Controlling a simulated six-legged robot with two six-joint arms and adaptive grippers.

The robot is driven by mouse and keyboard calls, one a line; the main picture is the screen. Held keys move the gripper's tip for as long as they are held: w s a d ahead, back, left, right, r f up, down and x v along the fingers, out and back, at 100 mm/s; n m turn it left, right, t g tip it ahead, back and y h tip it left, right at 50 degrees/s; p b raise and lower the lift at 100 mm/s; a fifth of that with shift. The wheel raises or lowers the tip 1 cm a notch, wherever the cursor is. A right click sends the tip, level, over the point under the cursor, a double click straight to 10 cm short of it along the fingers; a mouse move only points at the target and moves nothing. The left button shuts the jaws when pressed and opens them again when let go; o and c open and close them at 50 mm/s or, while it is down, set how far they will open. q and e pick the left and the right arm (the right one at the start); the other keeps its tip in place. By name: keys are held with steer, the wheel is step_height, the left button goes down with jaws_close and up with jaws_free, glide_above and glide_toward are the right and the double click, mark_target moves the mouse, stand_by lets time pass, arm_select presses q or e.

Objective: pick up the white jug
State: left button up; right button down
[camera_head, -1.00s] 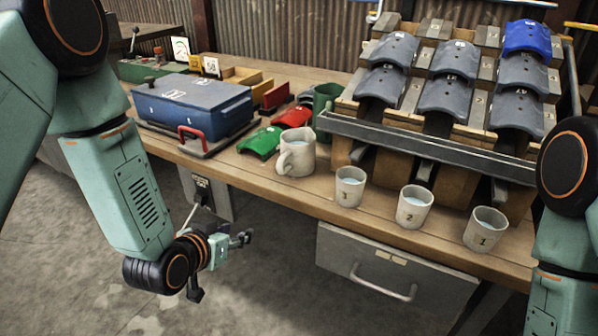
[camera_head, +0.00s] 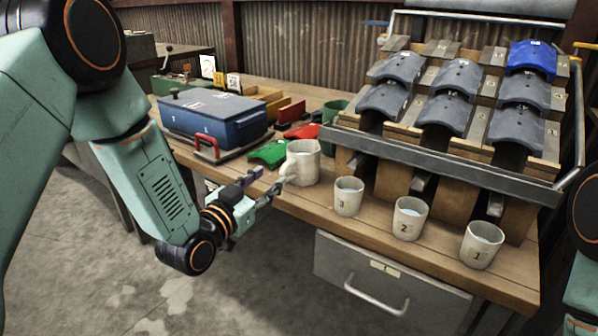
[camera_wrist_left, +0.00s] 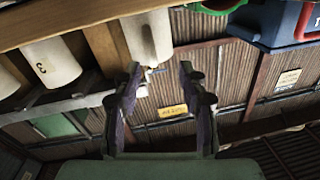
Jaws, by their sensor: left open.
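The white jug (camera_head: 304,162), a white mug-shaped vessel with its handle on the left, stands upright on the wooden bench near its front edge. It also shows in the left wrist view (camera_wrist_left: 149,38), just beyond the fingertips. My left gripper (camera_head: 264,184) is open and empty in front of and left of the jug, its fingers pointing toward the handle side. In the left wrist view the two fingers (camera_wrist_left: 159,82) are spread with a gap between them. I cannot tell whether a fingertip touches the jug. My right gripper is outside the views.
White cups numbered 3 (camera_head: 348,197), 2 (camera_head: 410,219) and 1 (camera_head: 482,246) stand right of the jug. A green part (camera_head: 268,153) and a red part (camera_head: 302,131) lie behind it, beside a blue box (camera_head: 213,117). A sloped rack (camera_head: 440,156) fills the right.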

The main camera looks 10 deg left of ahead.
mark_target(282, 170)
arm_select(q)
steer(key=b+x, duration=0.1)
steer(key=x, duration=0.2)
steer(key=d+b+x, duration=0.1)
steer(key=x, duration=0.2)
steer(key=shift+r, duration=0.1)
steer(key=shift+s+d+r, duration=0.1)
steer(key=shift+c, duration=0.2)
steer(key=c, duration=0.4)
jaws_close()
